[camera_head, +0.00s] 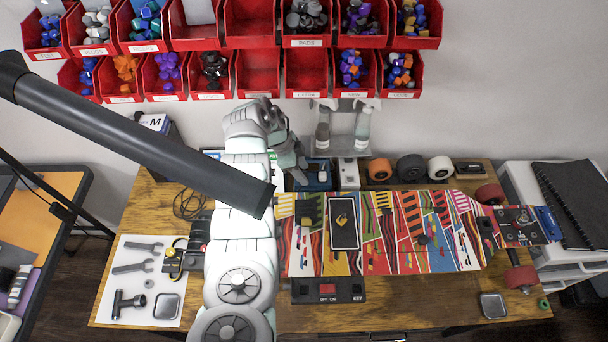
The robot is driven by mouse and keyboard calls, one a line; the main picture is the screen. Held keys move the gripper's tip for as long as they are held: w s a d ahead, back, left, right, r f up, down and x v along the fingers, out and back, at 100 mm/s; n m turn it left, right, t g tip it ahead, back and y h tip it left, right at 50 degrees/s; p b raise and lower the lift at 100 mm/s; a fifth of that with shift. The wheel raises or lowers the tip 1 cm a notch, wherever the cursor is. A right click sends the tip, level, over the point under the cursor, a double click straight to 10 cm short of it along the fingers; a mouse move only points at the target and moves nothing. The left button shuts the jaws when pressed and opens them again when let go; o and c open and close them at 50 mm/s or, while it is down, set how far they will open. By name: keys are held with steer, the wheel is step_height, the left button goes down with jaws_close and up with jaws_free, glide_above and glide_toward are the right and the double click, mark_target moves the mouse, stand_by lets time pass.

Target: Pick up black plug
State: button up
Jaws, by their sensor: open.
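My gripper (300,176) is at the end of my white and grey arm, near the back edge of the wooden table. It points down beside a small blue-topped box and reads as open, though its fingertips are small and partly hidden. I see nothing held in it. A black plug cannot be picked out with certainty. A thin black cable (188,204) lies coiled on the table left of my arm. A black and yellow part (173,262) sits on the left, at the edge of the white tool sheet (137,250).
A colourful skateboard (385,232) lies across the table right of my arm. A black switch panel (328,290) is in front of it. Several wheels (411,167) stand behind it. Red bins (258,73) hang above. My black beam crosses the upper left. Bare wood shows at front right.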

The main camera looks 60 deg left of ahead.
steer(key=shift+f, duration=0.55)
steer(key=shift+c, duration=0.2)
jaws_close()
